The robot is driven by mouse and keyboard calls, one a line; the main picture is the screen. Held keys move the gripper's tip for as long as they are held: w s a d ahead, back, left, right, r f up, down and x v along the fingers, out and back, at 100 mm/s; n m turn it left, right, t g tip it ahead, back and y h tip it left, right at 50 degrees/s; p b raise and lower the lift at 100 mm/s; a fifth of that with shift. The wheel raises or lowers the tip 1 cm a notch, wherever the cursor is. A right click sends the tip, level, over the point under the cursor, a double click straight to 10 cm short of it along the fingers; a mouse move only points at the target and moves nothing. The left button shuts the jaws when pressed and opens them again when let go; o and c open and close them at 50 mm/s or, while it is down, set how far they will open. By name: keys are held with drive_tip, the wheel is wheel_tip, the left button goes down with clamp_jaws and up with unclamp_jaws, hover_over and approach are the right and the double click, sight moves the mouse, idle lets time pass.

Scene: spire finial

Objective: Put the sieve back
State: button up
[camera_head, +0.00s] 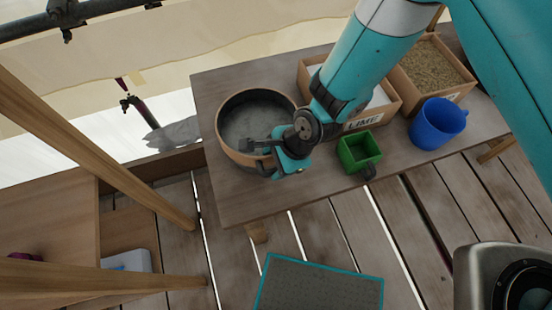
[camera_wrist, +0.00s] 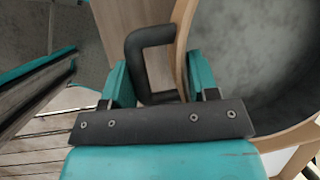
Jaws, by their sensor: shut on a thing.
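The sieve (camera_head: 222,122) is a round wooden hoop with a grey inside, at the left end of the plank table. A dark wall shows below its front rim; I cannot tell whether this is the sieve's own or a vessel under it. My gripper (camera_head: 268,153) is at its front right edge. In the wrist view the sieve's pale rim (camera_wrist: 179,45) fills the right side. A black C-shaped handle (camera_wrist: 134,62) stands beside the rim, between the teal fingers of my gripper (camera_wrist: 157,82). My gripper is shut on this handle. My wrist hides part of the rim.
A box marked LIME (camera_head: 364,122) is partly behind my arm. A box of sand (camera_head: 432,65), a blue mug (camera_head: 437,124) and a green container (camera_head: 359,149) stand to the right. Wooden poles (camera_head: 100,148) cross the left.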

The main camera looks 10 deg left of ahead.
drive_tip(key=shift+f, duration=0.2)
drive_tip(key=o, duration=1.2)
drive_tip(key=v, duration=1.3)
drive_tip(key=shift+a+r+b, duration=0.15)
drive_tip(key=shift+r+b, duration=0.1)
drive_tip(key=shift+b, duration=0.1)
drive_tip(key=d+r+n, duration=0.7)
drive_tip(key=r, duration=0.5)
drive_tip(key=s+d+r+n, duration=0.2)
drive_tip(key=d+r+n, duration=0.1)
drive_tip(key=s+d+r+n, duration=0.2)
drive_tip(key=d+r+n, duration=0.1)
drive_tip(key=d+n, duration=0.1)
drive_tip(key=s+d+r+n+t, duration=0.1)
drive_tip(key=s+d+r+n, duration=0.1)
drive_tip(key=d+r+n, duration=0.1)
drive_tip(key=shift+s+d+r+n, duration=0.15)
drive_tip(key=shift+s+d+n, duration=0.15)
drive_tip(key=shift+n, duration=0.3)
